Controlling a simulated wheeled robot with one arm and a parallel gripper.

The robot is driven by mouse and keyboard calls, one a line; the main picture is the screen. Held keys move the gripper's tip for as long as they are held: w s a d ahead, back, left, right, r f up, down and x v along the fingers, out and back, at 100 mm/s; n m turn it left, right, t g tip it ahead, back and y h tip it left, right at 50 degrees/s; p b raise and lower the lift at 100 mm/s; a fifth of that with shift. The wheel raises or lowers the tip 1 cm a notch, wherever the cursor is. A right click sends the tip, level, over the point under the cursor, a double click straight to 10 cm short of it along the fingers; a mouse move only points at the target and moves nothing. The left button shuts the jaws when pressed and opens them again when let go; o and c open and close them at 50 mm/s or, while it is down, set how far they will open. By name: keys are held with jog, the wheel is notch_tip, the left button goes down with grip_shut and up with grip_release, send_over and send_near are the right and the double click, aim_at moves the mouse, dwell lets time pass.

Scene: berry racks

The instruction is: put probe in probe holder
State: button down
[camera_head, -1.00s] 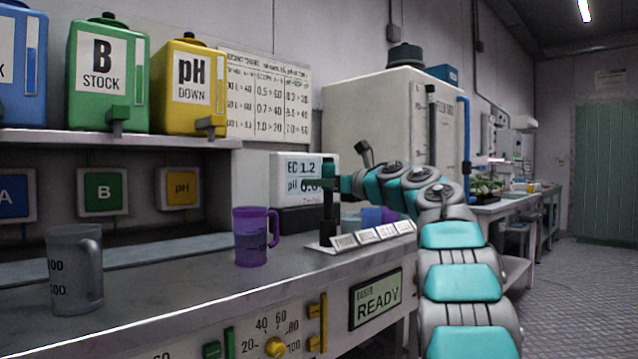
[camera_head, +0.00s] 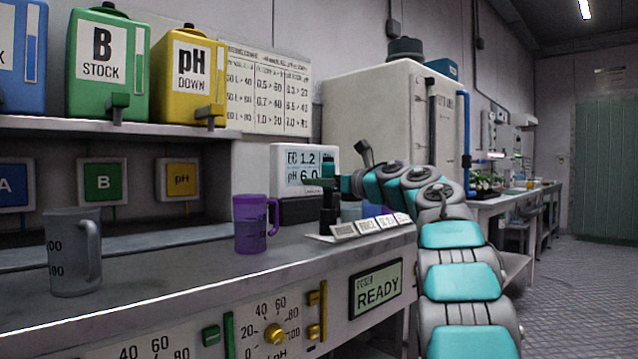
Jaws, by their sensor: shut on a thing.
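The probe (camera_head: 328,168), an upright dark rod with a teal upper part, is in my gripper (camera_head: 322,184). My gripper is shut on it, seen from behind and partly hidden by my arm. The probe holder (camera_head: 328,217), a small black upright stand on a labelled base plate, is directly below the gripper on the bench. The probe's lower end merges with the dark holder, so I cannot tell whether it is inside or only in front of it. The meter (camera_head: 305,165) behind reads EC 1.2 and pH 6.0.
A purple mug (camera_head: 252,224) stands left of the holder, and a grey beaker (camera_head: 72,255) farther left. Label cards (camera_head: 370,224) lie right of the holder. A bluish cup is partly hidden behind my arm. The bench between beaker and mug is clear.

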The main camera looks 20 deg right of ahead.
jog(key=shift+f, duration=0.2)
jog(key=shift+c, duration=1.9)
grip_release()
jog(key=shift+b+v, duration=0.75)
jog(key=shift+v, duration=3.15)
